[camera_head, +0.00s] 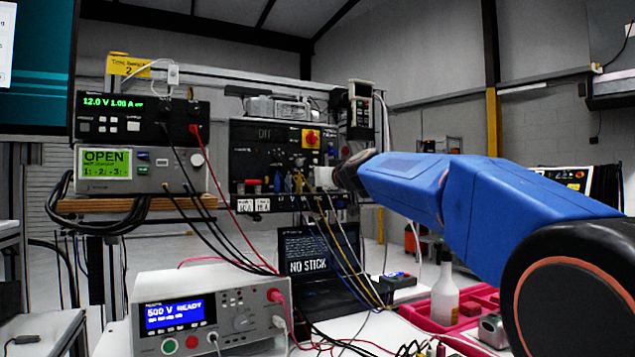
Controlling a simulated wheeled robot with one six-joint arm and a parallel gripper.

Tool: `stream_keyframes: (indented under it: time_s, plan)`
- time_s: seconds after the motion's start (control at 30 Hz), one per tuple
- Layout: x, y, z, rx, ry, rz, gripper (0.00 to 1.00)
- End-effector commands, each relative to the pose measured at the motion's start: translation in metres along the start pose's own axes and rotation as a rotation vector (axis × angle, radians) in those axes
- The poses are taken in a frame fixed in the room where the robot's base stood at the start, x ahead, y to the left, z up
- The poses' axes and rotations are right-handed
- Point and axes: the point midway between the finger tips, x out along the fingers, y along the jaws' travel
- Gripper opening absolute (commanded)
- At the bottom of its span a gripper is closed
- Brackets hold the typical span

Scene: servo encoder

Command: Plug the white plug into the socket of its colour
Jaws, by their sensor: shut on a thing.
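My gripper (322,178) is at the end of my blue arm, in front of the lower right part of a dark control panel (245,140). It is small and partly hidden by my dark wrist. A pale piece at its tip looks like the white plug, and the gripper is shut on it. I cannot tell whether the plug touches the panel. A row of coloured connectors, with red (253,186), blue (278,183) and yellow (298,183) among them, runs along the panel's lower edge. The white socket cannot be made out.
Black, yellow and blue cables hang below the panel. A laptop (310,266) reading "NO STICK" stands beneath it. A tester (205,312) sits at the front left, and stacked instruments (140,170) stand on a shelf at left. A white bottle (445,290) and red tray (470,335) are at right.

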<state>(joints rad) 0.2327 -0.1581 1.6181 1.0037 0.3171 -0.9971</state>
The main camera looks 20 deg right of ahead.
Motion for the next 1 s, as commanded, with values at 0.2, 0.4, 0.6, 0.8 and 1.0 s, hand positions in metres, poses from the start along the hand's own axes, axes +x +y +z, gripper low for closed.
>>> stream_keyframes:
  time_s: [0.2,0.4,0.6,0.8,1.0]
  plan:
    - [0.0,0.0,0.0,0.0,0.0,0.0,0.0]
    - [0.0,0.0,0.0008,0.0,0.0,0.0,0.0]
    - [0.0002,0.0,0.0026,0.0,0.0,0.0,0.0]
    - [0.0002,0.0,0.0036,0.0,0.0,0.0,0.0]
    - [0.0003,0.0,0.0036,0.0,0.0,0.0,0.33]
